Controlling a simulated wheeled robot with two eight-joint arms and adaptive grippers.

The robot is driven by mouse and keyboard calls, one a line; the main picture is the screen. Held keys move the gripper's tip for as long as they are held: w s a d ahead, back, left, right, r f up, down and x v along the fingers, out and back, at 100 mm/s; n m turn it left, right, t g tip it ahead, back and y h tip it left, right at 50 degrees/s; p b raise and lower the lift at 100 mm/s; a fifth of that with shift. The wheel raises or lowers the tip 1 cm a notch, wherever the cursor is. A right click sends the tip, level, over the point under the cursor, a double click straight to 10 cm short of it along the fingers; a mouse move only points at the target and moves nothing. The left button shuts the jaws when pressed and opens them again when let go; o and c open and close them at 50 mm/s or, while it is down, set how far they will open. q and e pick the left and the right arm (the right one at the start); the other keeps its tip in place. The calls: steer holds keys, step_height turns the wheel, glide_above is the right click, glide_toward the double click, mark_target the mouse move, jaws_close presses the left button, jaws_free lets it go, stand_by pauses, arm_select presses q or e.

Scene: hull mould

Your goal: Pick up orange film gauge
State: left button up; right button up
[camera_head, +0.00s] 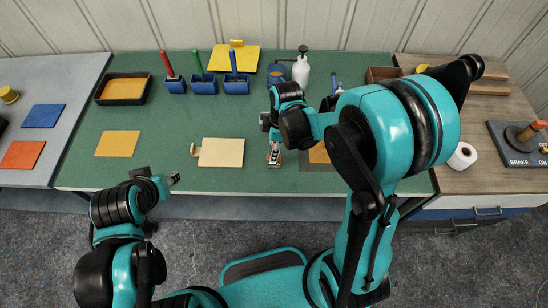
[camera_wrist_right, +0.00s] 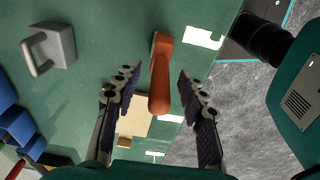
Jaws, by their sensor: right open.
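The orange film gauge (camera_wrist_right: 161,75), an orange-red piece with a long rounded end, lies on the green table in the right wrist view. It shows between the spread fingers of my right gripper (camera_wrist_right: 155,92), which is open and points down over it, with nothing held. In the head view my right gripper (camera_head: 274,148) is above the table's front part, right of the cream board, and largely hides the gauge. My left gripper (camera_head: 174,178) is low at the table's front edge, away from the gauge; its finger opening is too small to tell.
A cream board (camera_head: 222,153) lies left of the right gripper. Blue holders with colored handles (camera_head: 204,85), a white bottle (camera_head: 300,72) and a black tray (camera_head: 124,88) stand behind. A grey handled block (camera_wrist_right: 50,47) stands near the gauge. My right arm covers the table's right part.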

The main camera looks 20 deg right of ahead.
jaws_close()
